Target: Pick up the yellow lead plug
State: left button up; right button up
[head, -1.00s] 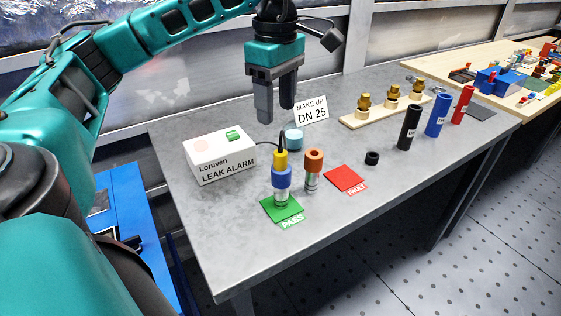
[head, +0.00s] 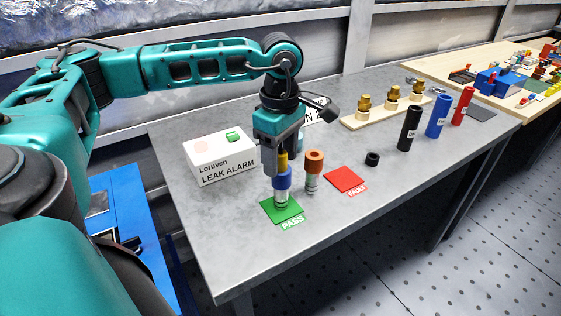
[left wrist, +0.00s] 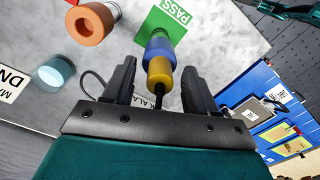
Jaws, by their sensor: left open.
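The yellow lead plug (head: 283,160) sits on top of a blue-collared clear piece (head: 282,180) that stands upright on the green PASS mat (head: 290,209). My left gripper (head: 274,166) is open just above and around the plug's top, pointing down. In the left wrist view the yellow plug (left wrist: 159,71) lies between the two open fingers (left wrist: 158,78), with a dark lead running from it. Contact with the fingers does not show. My right gripper does not appear.
An orange-capped piece (head: 314,170) stands close to the right of the plug. The white LEAK ALARM box (head: 220,156) is at the left. A red FAULT mat (head: 345,180), a black ring (head: 372,158) and upright cylinders (head: 409,128) stand further right. The front table area is clear.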

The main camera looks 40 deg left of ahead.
pick_arm(q)
grip_shut()
dwell(0.4)
jog(key=shift+r, duration=0.2)
